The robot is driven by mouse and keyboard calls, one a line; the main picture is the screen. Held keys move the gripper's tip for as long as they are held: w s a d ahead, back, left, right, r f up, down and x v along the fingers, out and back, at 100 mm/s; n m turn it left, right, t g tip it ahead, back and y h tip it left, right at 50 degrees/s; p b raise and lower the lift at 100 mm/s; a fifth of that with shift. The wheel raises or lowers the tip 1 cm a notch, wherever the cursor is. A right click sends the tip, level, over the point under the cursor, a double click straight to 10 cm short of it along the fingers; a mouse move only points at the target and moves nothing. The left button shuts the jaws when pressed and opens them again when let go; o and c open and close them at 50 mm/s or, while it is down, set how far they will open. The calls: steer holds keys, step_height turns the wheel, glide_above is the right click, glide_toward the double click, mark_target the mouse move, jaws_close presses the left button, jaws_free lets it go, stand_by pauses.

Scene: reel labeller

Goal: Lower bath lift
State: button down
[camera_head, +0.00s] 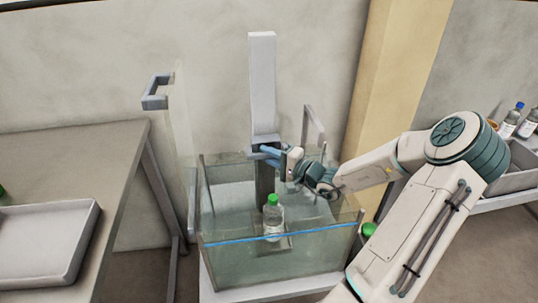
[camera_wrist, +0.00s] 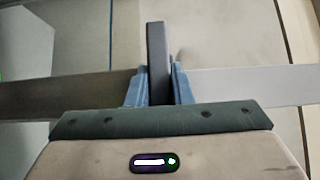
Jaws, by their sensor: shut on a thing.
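The bath (camera_head: 235,262) is a clear glass tank with a blue line along its front, standing on a pale base. The lift has a tall grey column (camera_head: 262,85) at the back of the bath and a platform (camera_head: 285,243) low in it. A clear bottle with a green cap (camera_head: 273,218) stands upright on the platform. My gripper (camera_head: 268,151) is at the lower end of the column, above the bath. In the wrist view its blue fingers (camera_wrist: 159,88) are shut on a dark upright bar (camera_wrist: 156,55), the lift handle.
A table with a grey tray (camera_head: 45,240) is at the left. A pale panel with a grey handle (camera_head: 156,92) stands behind the bath's left side. Bottles (camera_head: 510,120) and a grey bin (camera_head: 520,168) are at the far right. A green cap (camera_head: 369,229) shows beside the bath.

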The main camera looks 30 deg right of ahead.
steer(key=shift+f, duration=0.1)
steer(key=c, duration=1.3)
jaws_free()
steer(key=shift+r, duration=0.6)
steer(key=r, duration=0.3)
steer(key=shift+s+d+r+p, duration=0.2)
steer(key=shift+d+r+p, duration=0.1)
steer(key=shift+p, duration=0.1)
steer(key=s+d+r, duration=0.2)
steer(key=s+d+r+p, duration=0.1)
steer(key=s+d+r, duration=0.1)
steer(key=s+d, duration=0.1)
steer(key=s+d+r, duration=0.2)
steer(key=s, duration=0.1)
steer(key=shift+d+r, duration=0.15)
steer(key=shift+d, duration=0.05)
